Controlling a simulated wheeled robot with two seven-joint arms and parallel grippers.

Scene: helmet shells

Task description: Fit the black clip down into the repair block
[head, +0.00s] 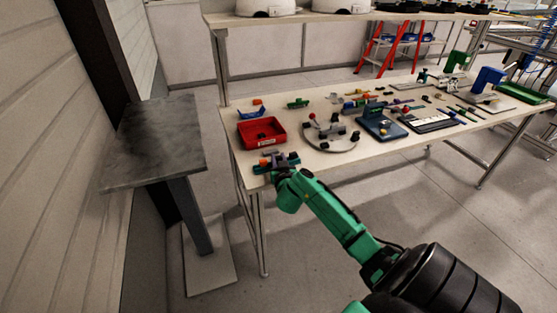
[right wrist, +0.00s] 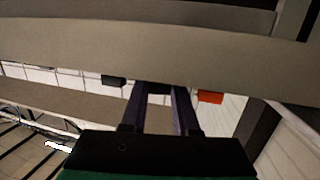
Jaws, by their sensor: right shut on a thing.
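My right gripper (head: 279,168) is at the near left corner of the workbench, over a small teal and purple fixture (head: 290,160). That may be the repair block, but the gripper hides part of it and I cannot tell for sure. In the right wrist view the two fingers (right wrist: 159,100) are shut on a small dark piece (right wrist: 158,88) at their tips, which looks like the black clip. Whether the clip touches the block or is above it, I cannot tell. My left gripper is not in view.
An orange piece (right wrist: 210,97) and a black piece (right wrist: 113,80) flank the fingers. A red bin (head: 262,132), a grey curved fixture (head: 330,136) and a blue fixture (head: 381,125) stand on the workbench (head: 395,146). A grey side table (head: 160,135) is at left.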

